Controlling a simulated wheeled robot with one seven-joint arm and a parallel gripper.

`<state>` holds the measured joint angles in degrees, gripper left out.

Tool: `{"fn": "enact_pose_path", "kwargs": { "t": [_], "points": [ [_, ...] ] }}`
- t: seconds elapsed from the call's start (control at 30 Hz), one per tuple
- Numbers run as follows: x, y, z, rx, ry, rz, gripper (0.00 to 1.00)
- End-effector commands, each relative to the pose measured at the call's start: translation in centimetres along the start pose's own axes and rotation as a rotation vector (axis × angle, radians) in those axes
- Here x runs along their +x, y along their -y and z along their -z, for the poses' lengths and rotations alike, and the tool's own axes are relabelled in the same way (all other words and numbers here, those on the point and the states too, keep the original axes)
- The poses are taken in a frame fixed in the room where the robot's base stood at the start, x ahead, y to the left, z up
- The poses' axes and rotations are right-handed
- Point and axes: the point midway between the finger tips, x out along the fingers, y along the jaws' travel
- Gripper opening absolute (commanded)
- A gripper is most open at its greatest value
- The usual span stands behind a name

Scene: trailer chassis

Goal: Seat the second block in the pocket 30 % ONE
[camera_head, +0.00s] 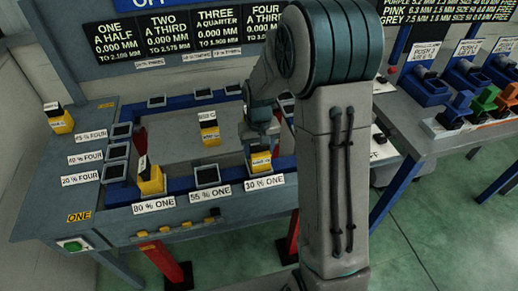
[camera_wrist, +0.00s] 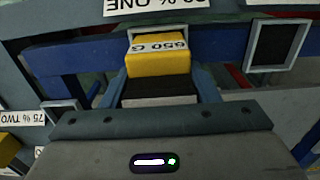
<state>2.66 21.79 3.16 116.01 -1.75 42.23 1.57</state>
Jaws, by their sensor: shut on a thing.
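The 30 % ONE label (camera_head: 264,182) is on the front rail, at its right end. A yellow block with a black top (camera_head: 260,162) is at the pocket just behind it. My gripper (camera_head: 260,148) points down and is shut on that block. In the wrist view my gripper (camera_wrist: 160,92) has a finger on each side of the black top, and the yellow body (camera_wrist: 158,64) carries a "650 G" label. Part of a pale pocket rim (camera_wrist: 143,33) shows beyond the block. I cannot tell how deep the block sits.
Another yellow block (camera_head: 150,182) stands at the 80 % ONE pocket. The 55 % ONE pocket (camera_head: 209,182) between looks empty. One block (camera_head: 210,134) stands on the centre plate and another (camera_head: 60,122) at the table's left. Blue rails with pockets surround the plate.

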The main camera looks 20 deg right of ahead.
Motion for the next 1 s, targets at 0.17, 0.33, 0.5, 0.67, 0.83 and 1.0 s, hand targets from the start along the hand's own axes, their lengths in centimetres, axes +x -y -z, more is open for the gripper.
{"fn": "enact_pose_path", "kwargs": {
  "t": [0.17,0.33,0.5,0.67,0.83,1.0],
  "points": [
    [0.4,0.0,0.1,0.000,-0.002,0.000,0.09],
    [0.8,0.0,0.1,0.000,-0.002,0.000,0.09],
    [0.8,0.0,0.1,0.000,-0.002,0.000,0.80],
    [0.8,0.0,0.0,0.000,-0.001,0.000,0.80],
    [0.6,0.0,0.0,0.000,-0.001,0.000,0.80],
    [-1.7,0.0,0.1,0.000,-0.005,0.000,0.80]
  ]
}}
